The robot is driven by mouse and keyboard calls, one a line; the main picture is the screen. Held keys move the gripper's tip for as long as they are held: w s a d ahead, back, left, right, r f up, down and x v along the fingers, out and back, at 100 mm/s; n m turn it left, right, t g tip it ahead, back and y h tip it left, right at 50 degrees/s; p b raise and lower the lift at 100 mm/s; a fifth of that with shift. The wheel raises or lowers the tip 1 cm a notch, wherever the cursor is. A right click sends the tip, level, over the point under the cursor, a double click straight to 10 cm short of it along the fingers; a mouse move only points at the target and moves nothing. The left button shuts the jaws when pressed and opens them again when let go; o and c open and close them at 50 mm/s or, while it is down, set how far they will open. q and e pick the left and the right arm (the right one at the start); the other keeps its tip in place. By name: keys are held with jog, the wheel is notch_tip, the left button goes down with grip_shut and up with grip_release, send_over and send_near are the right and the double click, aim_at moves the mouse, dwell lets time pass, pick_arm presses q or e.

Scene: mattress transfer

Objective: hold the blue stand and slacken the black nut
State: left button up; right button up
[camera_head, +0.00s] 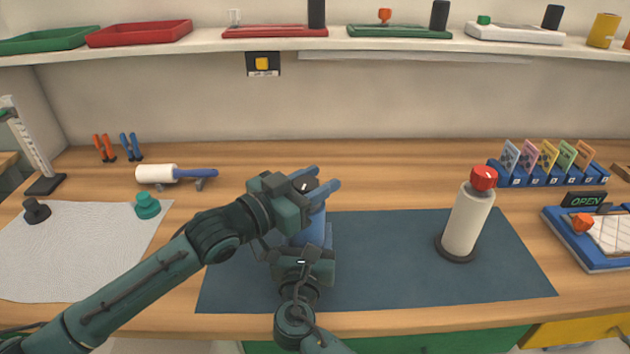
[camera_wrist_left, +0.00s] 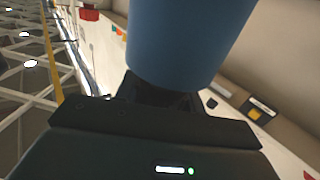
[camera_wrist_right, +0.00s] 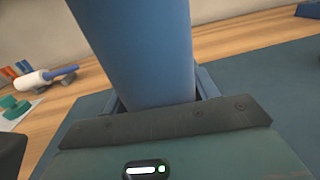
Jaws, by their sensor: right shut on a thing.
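The blue stand (camera_head: 309,228) is upright on the dark blue mat, mostly hidden behind my arms in the head view. Its blue column fills the middle of the right wrist view (camera_wrist_right: 140,50) and the top of the left wrist view (camera_wrist_left: 185,40). The black nut (camera_head: 309,185) is at the stand's top, partly hidden. My left gripper (camera_head: 322,180) is at the top of the stand, its blue fingers apart on either side of the nut; I cannot tell if they touch it. My right gripper (camera_head: 313,243) is shut on the stand's column, lower down. Its fingertips are mostly hidden.
A cream cylinder with a red top (camera_head: 467,215) stands on the dark blue mat (camera_head: 390,270) to the right. A white roller with a blue handle (camera_head: 160,174) lies behind left. A teal knob (camera_head: 147,205) and a black knob (camera_head: 36,210) are on the pale mat (camera_head: 75,255).

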pick_arm(q)
jog(key=c, duration=0.5)
pick_arm(e)
jog(key=shift+r, duration=0.2)
pick_arm(q)
jog(key=shift+d+n+t+y, duration=0.1)
jog(key=shift+n+t+y, duration=0.3)
jog(key=shift+t, duration=0.1)
jog(key=shift+a+n, duration=0.2)
jog(key=shift+n, duration=0.1)
jog(key=shift+w, duration=0.1)
jog(key=o, duration=1)
